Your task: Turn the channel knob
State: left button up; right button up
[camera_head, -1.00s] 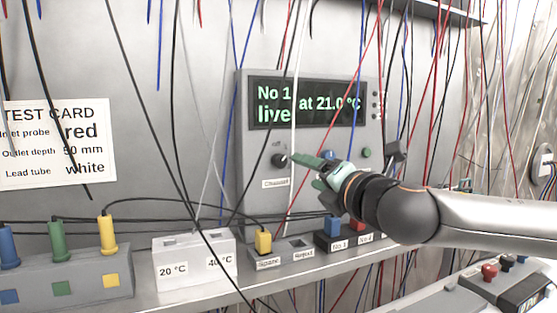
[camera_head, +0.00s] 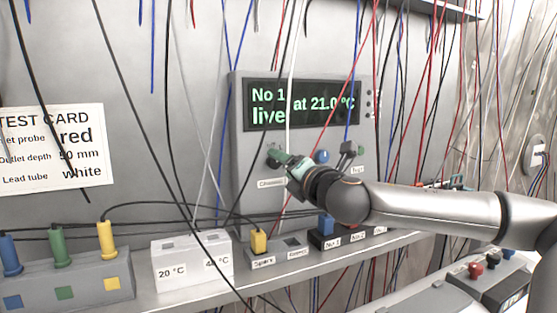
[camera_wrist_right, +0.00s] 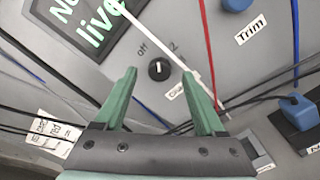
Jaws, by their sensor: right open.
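The channel knob (camera_wrist_right: 158,69) is a small black round knob with a white mark, on the grey instrument panel (camera_head: 240,185). In the right wrist view "off" is printed up and left of it and "2" up and right. Its white mark appears to point up, between the two. My right gripper (camera_wrist_right: 159,80) is open, its green fingers on either side of the knob in that view; whether they touch it I cannot tell. In the head view the gripper (camera_head: 285,160) largely covers the knob and partly covers the label. The left gripper is not in view.
The display (camera_head: 300,104) reads "No 1 live at 21.0 °C". A white lead (camera_wrist_right: 165,50) crosses close beside the knob and by the right-hand finger. Many hanging wires surround the panel. A blue Trim knob (camera_wrist_right: 236,4) lies to the right. A white block (camera_head: 195,262) stands on the shelf below.

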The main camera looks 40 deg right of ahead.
aim_at(277, 162)
jog(key=shift+x, duration=1.6)
jog(key=shift+c, duration=0.4)
grip_shut()
